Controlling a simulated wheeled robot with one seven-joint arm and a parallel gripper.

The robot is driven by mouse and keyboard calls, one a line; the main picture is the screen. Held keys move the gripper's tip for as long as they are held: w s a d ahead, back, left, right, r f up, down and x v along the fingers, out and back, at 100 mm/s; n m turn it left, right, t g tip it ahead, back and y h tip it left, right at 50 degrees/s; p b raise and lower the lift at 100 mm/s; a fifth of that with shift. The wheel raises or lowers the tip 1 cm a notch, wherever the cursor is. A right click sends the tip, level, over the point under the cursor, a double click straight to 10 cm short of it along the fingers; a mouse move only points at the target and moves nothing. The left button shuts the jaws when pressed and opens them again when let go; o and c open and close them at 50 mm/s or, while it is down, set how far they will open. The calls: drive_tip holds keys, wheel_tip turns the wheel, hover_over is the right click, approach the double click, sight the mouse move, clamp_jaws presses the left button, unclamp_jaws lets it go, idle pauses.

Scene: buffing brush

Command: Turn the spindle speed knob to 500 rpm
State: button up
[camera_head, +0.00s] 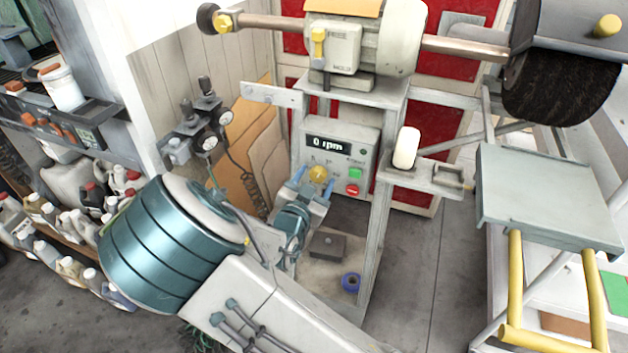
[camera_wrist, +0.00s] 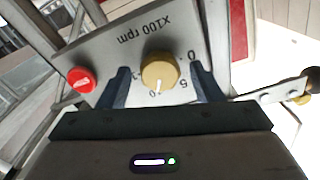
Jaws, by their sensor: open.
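The spindle speed knob (camera_head: 318,175) is a round yellow dial on the grey control panel (camera_head: 366,133). The display (camera_head: 327,143) above it reads 0 rpm. In the wrist view the knob (camera_wrist: 159,72) sits between my two blue fingers, under the "x100 rpm" print, with a white pointer mark on its face. My gripper (camera_head: 310,178) is open, one finger on each side of the knob. I cannot tell whether either finger touches it. Part of the dial's number scale is hidden by my fingers.
A green button (camera_head: 355,173) and a red button (camera_head: 352,190) sit right of the knob; the red one (camera_wrist: 82,80) also shows in the wrist view. A white cylinder (camera_head: 406,148) stands on a bracket to the right. The buffing brush (camera_head: 560,88) is at upper right.

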drive_tip(key=c, duration=1)
drive_tip(key=shift+r+n+p, duration=0.1)
drive_tip(key=shift+n+p, duration=0.2)
drive_tip(key=shift+p, duration=0.05)
drive_tip(key=shift+r+n+p, duration=0.1)
drive_tip(key=shift+n+p, duration=0.7)
drive_tip(key=shift+n, duration=0.2)
drive_tip(key=n+p, duration=0.2)
drive_tip(key=n, duration=0.1)
drive_tip(key=shift+n, duration=0.3)
drive_tip(key=n+p, duration=0.3)
drive_tip(key=n, duration=0.2)
drive_tip(key=shift+f+n, duration=0.2)
drive_tip(key=shift+n, duration=0.2)
